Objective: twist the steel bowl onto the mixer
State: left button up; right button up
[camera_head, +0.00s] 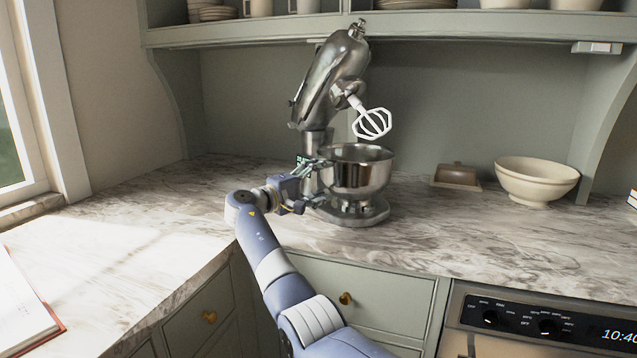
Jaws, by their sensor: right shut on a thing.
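The steel mixer (334,78) stands on the marble counter with its head tilted up. A white beater (372,124) hangs from the head, clear above the bowl. The steel bowl (358,176) is upright on the mixer's round base (362,212); whether it is locked there I cannot tell. My right gripper (318,184) is at the bowl's left side, shut on the bowl. The exact spot it grips is too small to make out. My left gripper is not in view.
A cream bowl (536,181) and a small brown dish (457,177) stand to the right on the counter (460,230). A shelf (430,26) with crockery runs overhead. A book (20,305) lies at the lower left.

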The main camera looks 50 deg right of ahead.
jog(key=o, duration=1.3)
jog(key=shift+s+r, duration=0.15)
jog(key=shift+c, duration=0.2)
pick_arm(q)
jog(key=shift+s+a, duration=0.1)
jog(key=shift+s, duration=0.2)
pick_arm(e)
jog(key=shift+a+f, duration=0.1)
jog(key=shift+f, duration=0.2)
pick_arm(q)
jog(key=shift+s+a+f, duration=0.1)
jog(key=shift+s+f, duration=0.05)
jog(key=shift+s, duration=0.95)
pick_arm(e)
jog(key=a, duration=0.7)
jog(key=shift+w+a, duration=0.25)
jog(key=shift+a, duration=0.1)
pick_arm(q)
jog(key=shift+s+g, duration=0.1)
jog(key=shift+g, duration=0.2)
pick_arm(e)
jog(key=shift+r, duration=0.1)
